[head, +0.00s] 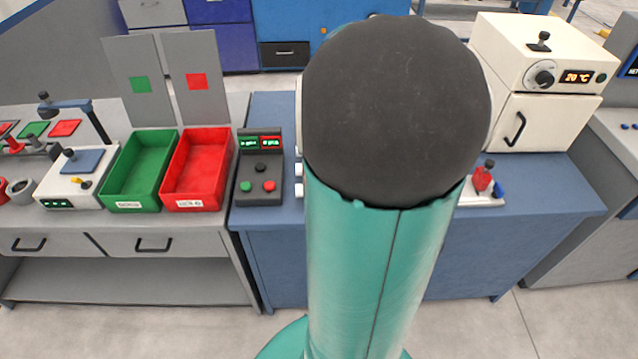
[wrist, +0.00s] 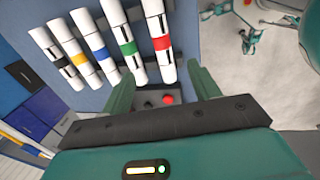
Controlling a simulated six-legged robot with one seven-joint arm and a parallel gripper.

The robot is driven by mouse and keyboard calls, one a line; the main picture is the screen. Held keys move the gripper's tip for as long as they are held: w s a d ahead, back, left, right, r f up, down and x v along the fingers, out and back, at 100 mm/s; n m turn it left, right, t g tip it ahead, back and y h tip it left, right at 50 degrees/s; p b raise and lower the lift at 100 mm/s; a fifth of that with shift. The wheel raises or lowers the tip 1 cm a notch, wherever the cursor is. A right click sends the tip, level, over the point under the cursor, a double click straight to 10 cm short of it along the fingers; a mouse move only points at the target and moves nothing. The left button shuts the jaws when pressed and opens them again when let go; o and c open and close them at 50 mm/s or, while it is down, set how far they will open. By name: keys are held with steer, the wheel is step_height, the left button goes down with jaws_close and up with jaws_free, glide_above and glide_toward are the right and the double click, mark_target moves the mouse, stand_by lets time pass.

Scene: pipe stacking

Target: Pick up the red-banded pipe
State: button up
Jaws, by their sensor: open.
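The red-banded pipe (wrist: 155,15) is white with a red band and a dark stripe. In the wrist view it is rightmost in a row of pipes on the blue surface. My gripper (wrist: 160,72) is open and empty, its two green fingers apart.
Green-banded (wrist: 127,50), blue-banded (wrist: 98,48), yellow-banded (wrist: 80,58) and black-banded (wrist: 57,60) pipes lie to the left. A control box with buttons (head: 260,170), a green bin (head: 140,165), a red bin (head: 200,165) and a white oven (head: 545,75) stand around.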

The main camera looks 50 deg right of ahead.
steer(key=f, duration=0.4)
steer(key=w+d+f, duration=0.1)
steer(key=f, duration=0.8)
steer(key=shift+w+d+f, duration=0.2)
steer(key=shift+d+f, duration=0.1)
steer(key=shift+d, duration=0.1)
steer(key=c, duration=1.1)
steer(key=shift+r, duration=0.1)
